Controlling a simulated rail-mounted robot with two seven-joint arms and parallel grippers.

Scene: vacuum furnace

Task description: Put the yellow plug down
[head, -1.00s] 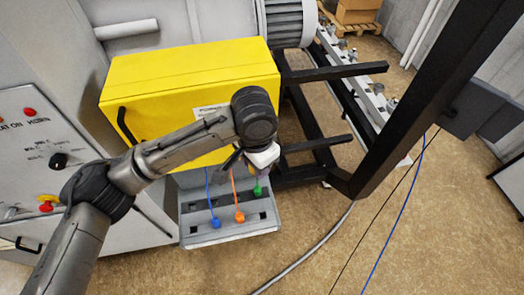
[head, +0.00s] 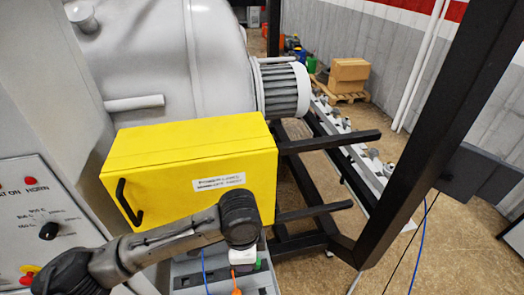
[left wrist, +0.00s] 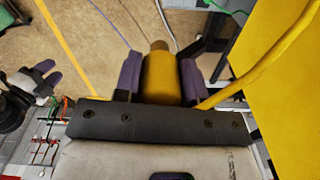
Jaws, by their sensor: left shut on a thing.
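The yellow plug (left wrist: 160,76) is between the two purple fingers of my left gripper (left wrist: 160,72) in the left wrist view. The gripper is shut on it. A yellow cable (left wrist: 272,58) shows on the right of that view. In the head view my left arm reaches in from the lower left, in front of the yellow box. The white gripper body (head: 242,257) shows below its wrist; the fingers and plug are hidden there.
A yellow box (head: 190,170) with a black handle stands behind my arm. Below it is a grey panel (head: 185,282) with blue, orange and green cables, partly cut off. A black frame post (head: 425,130) stands on the right. Floor (head: 310,270) right of the panel is open.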

